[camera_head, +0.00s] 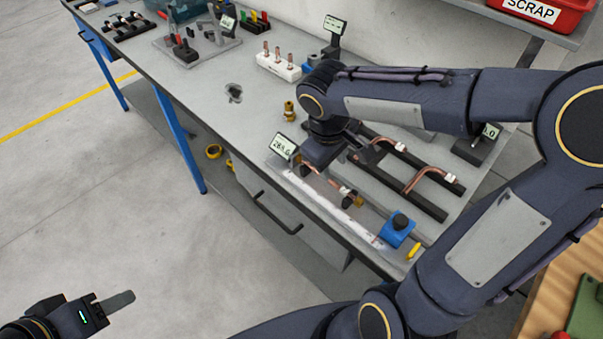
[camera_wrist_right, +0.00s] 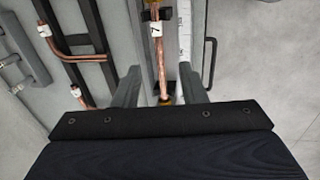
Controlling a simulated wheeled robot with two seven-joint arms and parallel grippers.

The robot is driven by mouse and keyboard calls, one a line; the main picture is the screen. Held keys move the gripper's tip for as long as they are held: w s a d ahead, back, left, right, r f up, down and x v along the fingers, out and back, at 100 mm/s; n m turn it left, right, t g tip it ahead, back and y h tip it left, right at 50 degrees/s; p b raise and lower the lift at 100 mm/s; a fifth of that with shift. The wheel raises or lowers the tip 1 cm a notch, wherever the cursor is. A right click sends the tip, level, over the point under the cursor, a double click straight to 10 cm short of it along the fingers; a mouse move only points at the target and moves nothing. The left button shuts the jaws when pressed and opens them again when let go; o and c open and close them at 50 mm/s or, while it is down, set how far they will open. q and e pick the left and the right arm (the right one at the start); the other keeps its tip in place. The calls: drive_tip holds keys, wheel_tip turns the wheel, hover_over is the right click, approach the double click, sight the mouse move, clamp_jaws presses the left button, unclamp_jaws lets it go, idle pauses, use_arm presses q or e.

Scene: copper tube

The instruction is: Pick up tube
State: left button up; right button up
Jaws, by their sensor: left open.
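A straight copper tube (camera_head: 335,186) with a white tag lies along a measuring fixture with a white scale strip (camera_head: 315,200) near the bench's front edge. In the right wrist view the tube (camera_wrist_right: 158,60) runs between the two spread fingers of my right gripper (camera_wrist_right: 160,88), with a visible gap on each side. In the head view my right gripper (camera_head: 318,165) points down over the fixture's display end, and the wrist partly hides it. Bent copper tubes (camera_head: 428,176) with white tags rest on dark rails behind. My left gripper (camera_head: 118,300) is open and empty, away from the bench.
A blue clamp block (camera_head: 397,230) with a black knob stands at the fixture's right end, and a small display (camera_head: 284,147) at its left end. A brass fitting (camera_head: 290,110) and a white block with copper pieces (camera_head: 278,66) stand farther back. A red scrap bin (camera_head: 548,12) is at the upper right.

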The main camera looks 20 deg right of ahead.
sight(331, 181)
drive_tip(key=f, duration=0.2)
drive_tip(key=w+f, duration=0.1)
drive_tip(key=f, duration=0.2)
drive_tip(key=d+f, duration=0.1)
drive_tip(key=f, duration=0.1)
drive_tip(key=shift+w+f+p, duration=0.35)
clamp_jaws()
